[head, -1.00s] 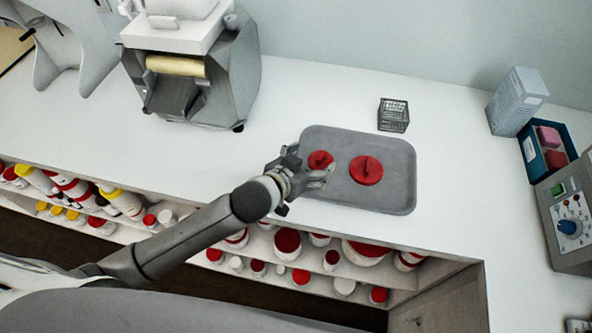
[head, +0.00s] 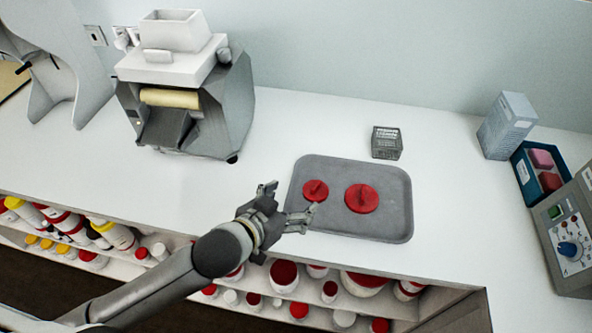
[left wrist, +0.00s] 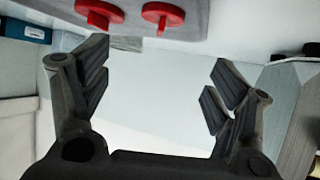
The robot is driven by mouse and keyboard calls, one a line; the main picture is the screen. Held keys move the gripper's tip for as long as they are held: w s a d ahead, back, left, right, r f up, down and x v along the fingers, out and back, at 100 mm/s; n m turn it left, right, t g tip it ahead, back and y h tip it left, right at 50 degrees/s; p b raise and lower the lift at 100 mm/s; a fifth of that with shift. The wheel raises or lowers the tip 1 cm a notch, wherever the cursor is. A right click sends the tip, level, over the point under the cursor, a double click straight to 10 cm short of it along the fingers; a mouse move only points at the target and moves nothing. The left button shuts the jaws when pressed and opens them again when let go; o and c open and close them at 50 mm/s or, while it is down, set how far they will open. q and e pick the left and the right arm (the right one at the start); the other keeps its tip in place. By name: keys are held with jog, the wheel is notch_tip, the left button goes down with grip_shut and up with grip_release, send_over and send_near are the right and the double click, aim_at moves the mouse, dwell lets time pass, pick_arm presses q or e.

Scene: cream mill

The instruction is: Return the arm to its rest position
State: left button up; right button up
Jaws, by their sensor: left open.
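My left gripper (head: 290,204) is open and empty in the head view, at the left edge of a grey tray (head: 390,228). Its arm comes in from the lower left. In the left wrist view its two fingers (left wrist: 160,92) are spread wide with nothing between them. My right gripper does not show in either view. Two red lids with knobs lie on the tray: a smaller lid (head: 315,190) close to the gripper and a larger lid (head: 362,198) to its right. They also show at the top of the left wrist view, beyond the fingers.
A grey mill machine (head: 190,110) stands at the back left of the white counter (head: 265,130). A small dark box (head: 386,142) sits behind the tray. A blue box (head: 540,170) and a control unit (head: 568,240) stand at the right. Shelves of jars (head: 285,272) lie below the counter's front edge.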

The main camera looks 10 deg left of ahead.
pick_arm(q)
jog(key=s+a+f+n+g+y, duration=0.15)
jog(key=s+a+f+g, duration=0.35)
jog(key=s, duration=0.5)
jog(key=s+a+f+n+g+y, duration=0.1)
jog(key=s+a+f+g+y, duration=0.2)
jog(key=s+a+f, duration=0.5)
notch_tip(320, 180, down, 23)
jog(key=s+d+g+b, duration=0.1)
jog(key=s+d, duration=0.1)
jog(key=s+a+f+g+b, duration=0.1)
jog(key=s+a+f, duration=0.1)
jog(key=s+f, duration=1.4)
notch_tip(320, 180, down, 2)
jog(key=shift+s+a+f+b, duration=0.2)
jog(key=shift+s+a+b, duration=0.05)
jog(key=shift+a+b, duration=0.15)
